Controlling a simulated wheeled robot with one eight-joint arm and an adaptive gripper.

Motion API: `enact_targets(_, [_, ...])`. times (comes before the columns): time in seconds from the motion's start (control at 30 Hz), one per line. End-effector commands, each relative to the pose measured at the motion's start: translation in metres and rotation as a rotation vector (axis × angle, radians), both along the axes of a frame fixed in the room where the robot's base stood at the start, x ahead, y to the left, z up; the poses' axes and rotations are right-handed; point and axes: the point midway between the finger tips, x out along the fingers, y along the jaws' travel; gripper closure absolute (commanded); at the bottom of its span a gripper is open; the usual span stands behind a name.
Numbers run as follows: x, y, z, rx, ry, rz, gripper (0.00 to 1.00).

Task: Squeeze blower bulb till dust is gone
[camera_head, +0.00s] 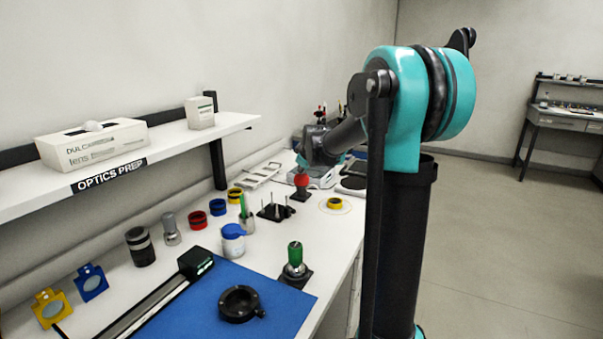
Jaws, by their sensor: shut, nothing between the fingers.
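A red round bulb (301,180), which looks like the blower bulb, stands upright on a dark base on the white bench. Any dust is too small to make out.
A black rack with upright pins (274,212) stands left of the bulb. A green-topped post (295,256), a white jar with a blue lid (233,239) and a blue mat (283,302) are nearer. A shelf (213,133) overhangs the bench's left side.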

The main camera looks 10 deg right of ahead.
Motion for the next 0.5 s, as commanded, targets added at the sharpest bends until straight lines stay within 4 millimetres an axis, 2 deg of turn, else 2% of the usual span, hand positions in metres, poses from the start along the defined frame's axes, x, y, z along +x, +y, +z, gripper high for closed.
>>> enact_targets(0.27, [0.000,0.000,0.001,-0.001,0.001,-0.001,1.00])
enact_targets(0.5, [0.000,0.000,0.011,-0.001,0.001,-0.001,1.00])
